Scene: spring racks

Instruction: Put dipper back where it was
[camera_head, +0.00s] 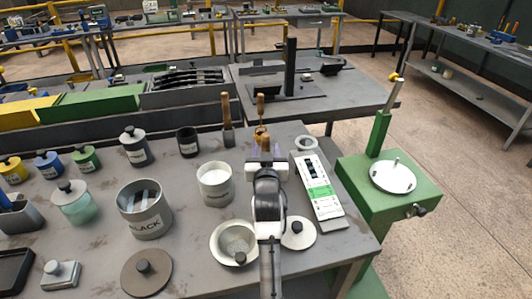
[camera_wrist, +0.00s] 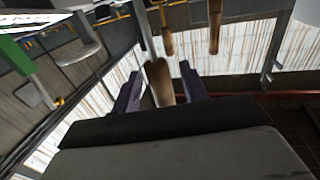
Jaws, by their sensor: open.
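My gripper (camera_head: 266,156) is over the right part of the grey table. In the wrist view its two dark purple fingers (camera_wrist: 161,86) are spread apart. A rounded wooden handle (camera_wrist: 159,78) stands between them, with a gap visible at the right. It looks like the dipper's handle, and it also shows just beyond my gripper in the head view (camera_head: 265,142). Whether the handle touches a finger I cannot tell.
Two more wooden-handled tools (camera_head: 226,106) (camera_head: 260,105) stand upright just behind. A tablet-like panel (camera_head: 327,205) and a green stand (camera_head: 405,205) are right.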

